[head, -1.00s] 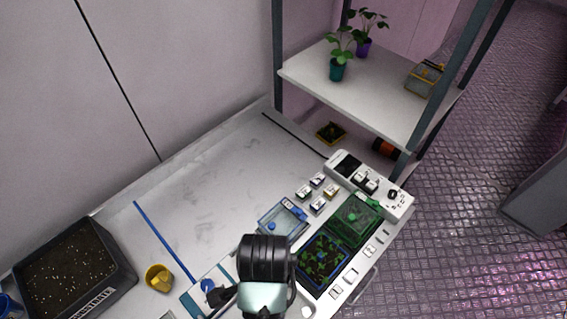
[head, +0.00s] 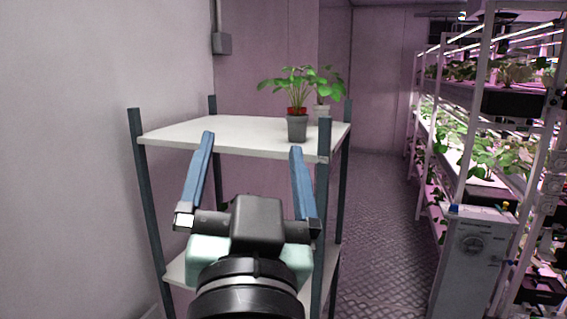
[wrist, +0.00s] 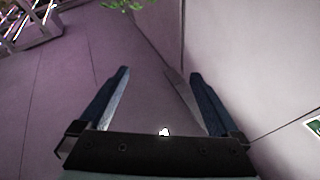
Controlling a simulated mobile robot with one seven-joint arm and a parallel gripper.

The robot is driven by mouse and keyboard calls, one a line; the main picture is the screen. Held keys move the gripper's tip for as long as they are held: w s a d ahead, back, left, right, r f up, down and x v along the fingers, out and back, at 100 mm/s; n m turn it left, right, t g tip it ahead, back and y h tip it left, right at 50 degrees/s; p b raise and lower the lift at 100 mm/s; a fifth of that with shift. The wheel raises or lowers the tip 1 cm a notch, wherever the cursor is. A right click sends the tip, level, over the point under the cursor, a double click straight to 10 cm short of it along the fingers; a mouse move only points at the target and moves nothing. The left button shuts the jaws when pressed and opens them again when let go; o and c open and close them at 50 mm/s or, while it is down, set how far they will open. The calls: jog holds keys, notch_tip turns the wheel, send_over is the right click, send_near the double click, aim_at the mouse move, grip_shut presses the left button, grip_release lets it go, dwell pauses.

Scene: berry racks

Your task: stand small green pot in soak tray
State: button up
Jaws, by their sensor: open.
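My gripper (head: 252,143) is open and empty, its two blue fingers spread in front of the rack's top shelf in the head view. In the wrist view my gripper (wrist: 160,73) also shows open with nothing between the fingers. I see no small green pot and no soak tray in either current view. Green leaves (wrist: 125,4) show at the wrist view's top edge.
The top shelf (head: 185,131) is bare on its left; dark posts (head: 322,190) stand at its corners. A lower shelf (head: 180,268) is mostly hidden by my arm. A wall is close on the left. Lit plant racks (head: 480,150) stand right, across a clear floor aisle (head: 375,220).

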jog(key=s+d+r+n+t+h, duration=0.1)
jog(key=s+d+r+t, duration=0.2)
jog(key=s+r, duration=0.5)
notch_tip(320, 180, up, 3)
jog(key=shift+n+t+h, duration=0.3)
jog(key=shift+n+t, duration=0.1)
jog(key=shift+t, duration=0.5)
jog(key=shift+f, duration=0.15)
